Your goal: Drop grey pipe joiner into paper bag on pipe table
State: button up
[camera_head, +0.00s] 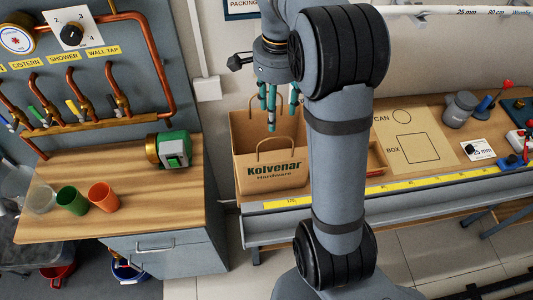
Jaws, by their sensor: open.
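The brown paper bag (245,165), printed "Kolvenar Hardware", stands upright at the left end of the pipe table (350,201). Its handles are up and its top is open. My gripper (275,108), with teal fingers, is open and points down over the bag's mouth. No joiner shows between the fingers. The inside of the bag is mostly hidden by its front wall. A grey cylindrical piece (460,109) stands on the table at the right; I cannot tell if it is the grey pipe joiner.
My arm hides the table's middle. A board (428,128) marked "CAN" and "BOX" lies right of it, with a small tray (376,158) beside it. Blue and red tools crowd the far right. A separate bench (120,220) at left holds cups and a green-and-brass device (172,149).

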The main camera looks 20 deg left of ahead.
notch_tip(320, 180, up, 12)
dwell(0.6)
jog(key=shift+f, duration=0.1)
notch_tip(320, 180, down, 11)
notch_tip(320, 180, up, 4)
jog(key=p, duration=0.4)
dwell(0.4)
dwell(0.4)
